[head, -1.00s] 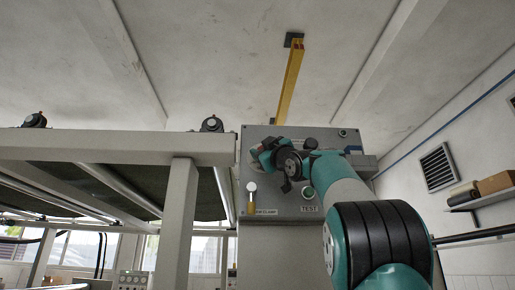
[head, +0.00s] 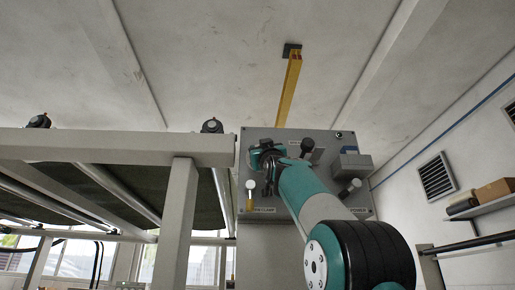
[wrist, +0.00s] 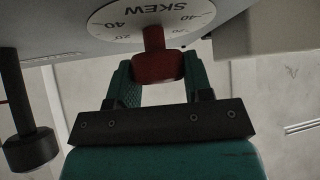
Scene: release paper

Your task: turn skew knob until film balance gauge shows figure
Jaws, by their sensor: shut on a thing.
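The skew knob (wrist: 152,68) is a red knob on a stem, below a round white dial (wrist: 188,14) marked SKEW with 20 and 40 figures, in the wrist view. My gripper (wrist: 158,82) has its green fingers shut on the knob, one on each side. In the head view my gripper (head: 266,160) is at the upper left of the grey control panel (head: 330,136), and my arm hides the knob there. I cannot make out a film balance gauge or its reading in either view.
A white-tipped lever (head: 250,187) stands just below my gripper. Black-knobbed levers (head: 307,146) and (head: 354,185) stick out to the right. A black knob (wrist: 30,150) is at lower left in the wrist view. A pale frame (head: 130,147) borders the panel's left.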

